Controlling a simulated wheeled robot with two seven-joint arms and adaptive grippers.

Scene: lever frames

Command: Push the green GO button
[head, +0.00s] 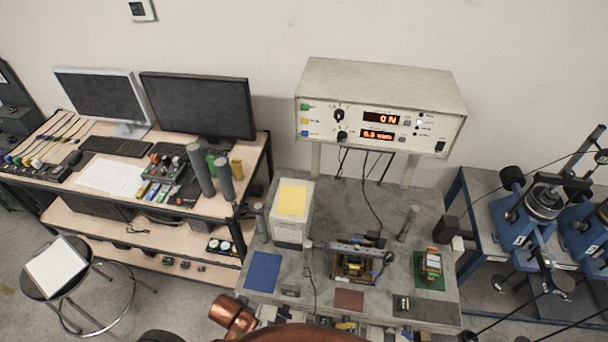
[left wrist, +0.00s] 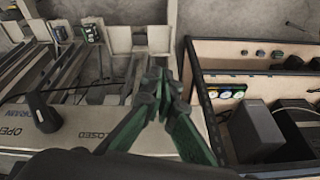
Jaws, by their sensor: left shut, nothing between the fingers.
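A green button (head: 305,107) is at the upper left of the front of a cream instrument box (head: 372,75), above a yellow and a blue one. Its lettering is too small to read, so I cannot tell whether it is the GO button. My left gripper (left wrist: 160,82) shows in the left wrist view, with its green fingers closed together and nothing between them. That view does not show the green button. In the head view the left fingers are not visible; copper-coloured parts of my own arm show at the bottom edge. My right gripper is in neither view.
The box stands on legs above a grey bench with a white box (head: 293,228), a blue mat (head: 263,271), and upright grey posts. A desk with two monitors (head: 199,105) is at left. In the left wrist view, a panel (left wrist: 90,135) reads OPEN and CLOSED beside a dark lever (left wrist: 40,110).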

